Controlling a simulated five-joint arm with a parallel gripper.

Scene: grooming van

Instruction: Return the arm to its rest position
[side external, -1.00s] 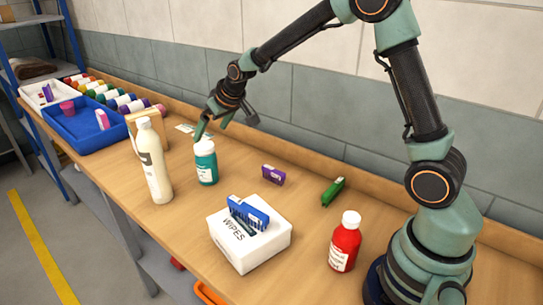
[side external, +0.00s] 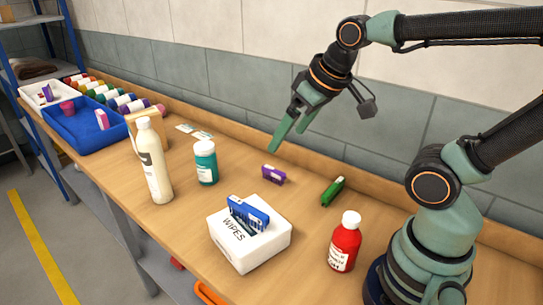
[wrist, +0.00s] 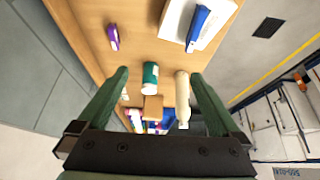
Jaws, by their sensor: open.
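My gripper (side external: 289,130) hangs in the air above the back part of the bench, near the tiled wall. Its two green fingers are apart with nothing between them. In the wrist view my gripper (wrist: 158,85) also shows open fingers, with the bench seen beyond them. Below and in front of it on the bench lies a purple item (side external: 273,175). A teal bottle with a white cap (side external: 206,165) stands to its left.
A white wipes box (side external: 262,250) carries a blue item (side external: 248,213). A red bottle (side external: 345,245), a green item (side external: 333,191) and a tall cream bottle (side external: 155,170) stand or lie on the bench. A blue tray (side external: 85,140) and several rolls are at the far left.

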